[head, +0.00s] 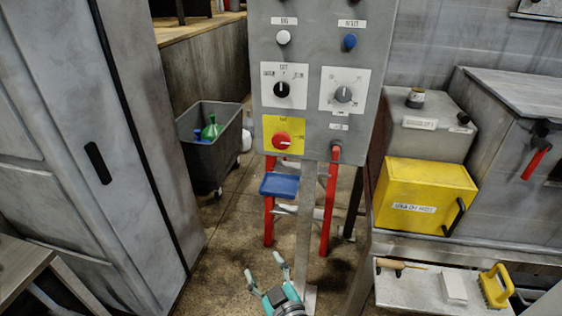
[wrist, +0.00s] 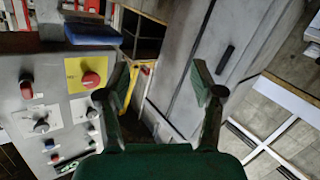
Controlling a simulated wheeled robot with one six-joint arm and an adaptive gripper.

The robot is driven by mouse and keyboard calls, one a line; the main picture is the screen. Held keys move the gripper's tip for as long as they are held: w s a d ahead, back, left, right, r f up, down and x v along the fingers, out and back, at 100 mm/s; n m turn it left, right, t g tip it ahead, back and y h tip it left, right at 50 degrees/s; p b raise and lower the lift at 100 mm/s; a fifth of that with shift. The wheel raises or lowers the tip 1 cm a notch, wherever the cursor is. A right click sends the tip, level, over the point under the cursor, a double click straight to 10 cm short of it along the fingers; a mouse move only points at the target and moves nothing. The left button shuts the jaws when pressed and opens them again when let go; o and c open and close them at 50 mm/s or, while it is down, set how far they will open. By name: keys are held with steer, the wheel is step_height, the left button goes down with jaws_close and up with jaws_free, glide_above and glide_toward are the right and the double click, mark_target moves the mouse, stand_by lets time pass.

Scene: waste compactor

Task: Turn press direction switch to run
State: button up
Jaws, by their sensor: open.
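A grey control panel (head: 318,45) carries three rotary switches. A black knob (head: 284,90) sits on a white plate at left, its pale mark roughly upward. A grey knob (head: 344,94) sits on a white plate at right. A red knob (head: 282,140) sits on a yellow plate below the black one. The small labels are too blurred to tell which is the press direction switch. My gripper (head: 264,266) is open and empty, low in front of the panel, apart from it. In the wrist view the panel (wrist: 58,75) appears upside down, left of my open fingers.
A white button (head: 283,37) and a blue button (head: 350,41) sit above the knobs. A grey cabinet (head: 70,110) stands left, a yellow box (head: 425,192) right.

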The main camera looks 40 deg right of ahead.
steer(key=w+d+r+m+h, duration=0.2)
steer(key=w+d+r+h, duration=0.1)
steer(key=w+r, duration=0.45)
steer(key=m+g+h, duration=0.5)
steer(key=m+h, duration=0.2)
steer(key=m, duration=0.2)
glide_toward(281, 89)
steer(key=x, duration=0.9)
steer(key=shift+w+d, duration=0.1)
steer(key=shift+d, duration=0.1)
steer(key=c, duration=1.1)
